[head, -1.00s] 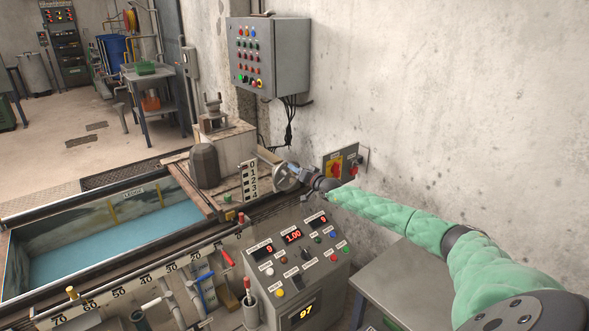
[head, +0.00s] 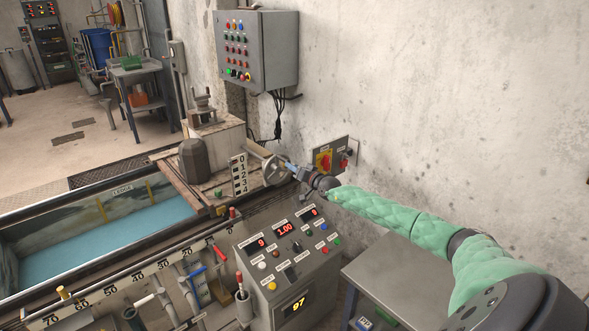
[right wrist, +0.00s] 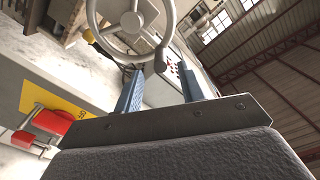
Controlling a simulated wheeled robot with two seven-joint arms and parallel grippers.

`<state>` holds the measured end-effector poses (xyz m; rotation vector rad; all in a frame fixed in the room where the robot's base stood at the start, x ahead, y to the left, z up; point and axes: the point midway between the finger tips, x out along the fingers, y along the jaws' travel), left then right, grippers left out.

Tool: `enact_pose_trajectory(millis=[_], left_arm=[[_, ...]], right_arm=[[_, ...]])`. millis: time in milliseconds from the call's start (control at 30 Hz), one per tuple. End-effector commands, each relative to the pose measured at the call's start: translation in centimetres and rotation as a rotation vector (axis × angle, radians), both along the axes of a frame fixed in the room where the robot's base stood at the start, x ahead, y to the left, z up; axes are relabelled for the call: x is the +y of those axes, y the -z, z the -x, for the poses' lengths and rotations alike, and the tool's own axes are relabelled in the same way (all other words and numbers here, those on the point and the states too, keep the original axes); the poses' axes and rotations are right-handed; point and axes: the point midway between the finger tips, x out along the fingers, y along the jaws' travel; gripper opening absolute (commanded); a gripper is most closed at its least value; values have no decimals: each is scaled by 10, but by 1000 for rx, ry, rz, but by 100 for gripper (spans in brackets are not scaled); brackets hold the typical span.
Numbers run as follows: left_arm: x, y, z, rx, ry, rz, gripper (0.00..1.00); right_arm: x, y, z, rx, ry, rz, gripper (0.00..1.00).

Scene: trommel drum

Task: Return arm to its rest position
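My right arm, in a green padded sleeve, reaches in from the lower right of the head view. Its gripper (head: 294,169) is at the grey handwheel (head: 276,170) beside the wall. In the right wrist view the two blue fingers stand apart with a clear gap (right wrist: 162,88) between them. The handwheel (right wrist: 131,24) is just past the fingertips, and a part of it runs down in line with the gap. I cannot tell whether the fingers touch it. Nothing is clamped. My left gripper is out of view.
A control console (head: 290,262) with lit displays stands below my right arm. A grey metal table (head: 395,275) is under the forearm. A switch box (head: 333,157) on the wall is close behind the gripper. A blue-water tank (head: 105,240) lies left. A control cabinet (head: 256,50) hangs above.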

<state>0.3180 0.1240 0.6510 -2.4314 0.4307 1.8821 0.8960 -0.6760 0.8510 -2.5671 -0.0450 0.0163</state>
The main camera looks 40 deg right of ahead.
Motion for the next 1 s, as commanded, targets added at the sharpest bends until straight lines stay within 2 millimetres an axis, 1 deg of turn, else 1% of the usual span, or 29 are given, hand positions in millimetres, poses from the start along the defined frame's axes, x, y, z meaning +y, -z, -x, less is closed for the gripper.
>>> enact_pose_trajectory(millis=[333,367,467,567,600,667,700,767,800,867,900,967,1000], left_arm=[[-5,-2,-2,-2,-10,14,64],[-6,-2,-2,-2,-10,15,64],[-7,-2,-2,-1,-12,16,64],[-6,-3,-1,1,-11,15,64],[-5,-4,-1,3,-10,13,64],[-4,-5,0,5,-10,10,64],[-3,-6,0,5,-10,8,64],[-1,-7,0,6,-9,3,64],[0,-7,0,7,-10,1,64],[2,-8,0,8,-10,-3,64],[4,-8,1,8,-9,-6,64],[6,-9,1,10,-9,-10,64],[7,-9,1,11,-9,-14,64]], right_arm=[[2,1,0,0,-1,-7,40],[4,2,0,-2,-3,-18,40],[25,11,4,-17,-14,-123,40],[65,27,14,-50,-34,-360,40],[86,34,21,-67,-42,-494,40],[118,46,33,-94,-48,-727,40],[138,53,43,-112,-49,-891,40],[165,64,60,-139,-45,-1133,40],[181,71,71,-157,-37,-1296,40],[203,82,89,-188,-20,-1536,40],[216,89,102,-210,-2,-1695,40],[234,102,123,-248,32,-1932,40],[246,110,137,-279,59,-2087,40]])
